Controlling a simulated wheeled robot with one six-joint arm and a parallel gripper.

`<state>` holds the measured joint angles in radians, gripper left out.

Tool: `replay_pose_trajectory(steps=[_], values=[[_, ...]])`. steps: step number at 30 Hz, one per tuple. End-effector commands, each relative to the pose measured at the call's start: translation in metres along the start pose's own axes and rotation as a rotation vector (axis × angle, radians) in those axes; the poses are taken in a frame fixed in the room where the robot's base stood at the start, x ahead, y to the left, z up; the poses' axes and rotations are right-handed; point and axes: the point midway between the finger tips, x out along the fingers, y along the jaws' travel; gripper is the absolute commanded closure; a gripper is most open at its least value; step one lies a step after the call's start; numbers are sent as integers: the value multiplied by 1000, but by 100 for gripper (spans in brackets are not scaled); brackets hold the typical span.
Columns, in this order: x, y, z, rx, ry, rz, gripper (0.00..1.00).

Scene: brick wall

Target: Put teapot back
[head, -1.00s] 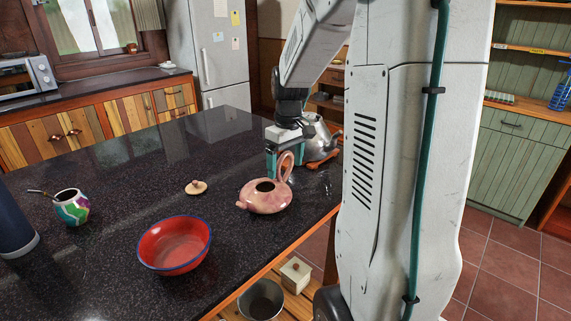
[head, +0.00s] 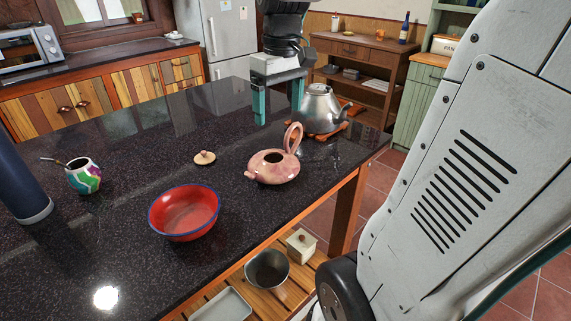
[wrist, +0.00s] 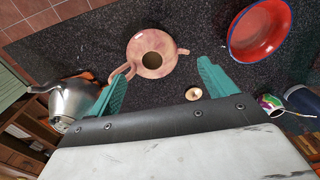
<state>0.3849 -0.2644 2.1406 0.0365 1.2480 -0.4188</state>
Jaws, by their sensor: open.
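A pink teapot (head: 272,166) with a tall loop handle stands upright and lidless on the dark counter. Its small round lid (head: 204,158) lies on the counter to its left. In the wrist view the teapot (wrist: 152,66) is ahead of the fingers, and the lid (wrist: 194,93) lies near the right finger. A metal kettle (head: 320,112) sits on a wooden trivet (head: 335,130) behind the teapot. My gripper (head: 279,112) is open and empty, above the counter behind the teapot and beside the kettle. Its teal fingers (wrist: 160,88) are spread apart.
A red bowl (head: 184,213) is front left of the teapot. A colourful mate cup (head: 83,176) and a dark blue bottle (head: 20,185) stand at the left. A shelf under the counter holds a metal pot (head: 267,270) and a lidded box (head: 301,244).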

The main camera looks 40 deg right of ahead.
Motion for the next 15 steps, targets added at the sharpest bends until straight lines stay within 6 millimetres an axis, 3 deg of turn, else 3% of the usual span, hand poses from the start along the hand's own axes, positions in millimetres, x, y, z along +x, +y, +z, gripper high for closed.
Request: replay_pose_trajectory(steps=[1,6,10,15], values=[[0,-29,20,-12,16,10,16],[19,-91,84,0,49,26,16],[36,-115,120,10,71,30,16],[49,-127,142,19,85,30,16]])
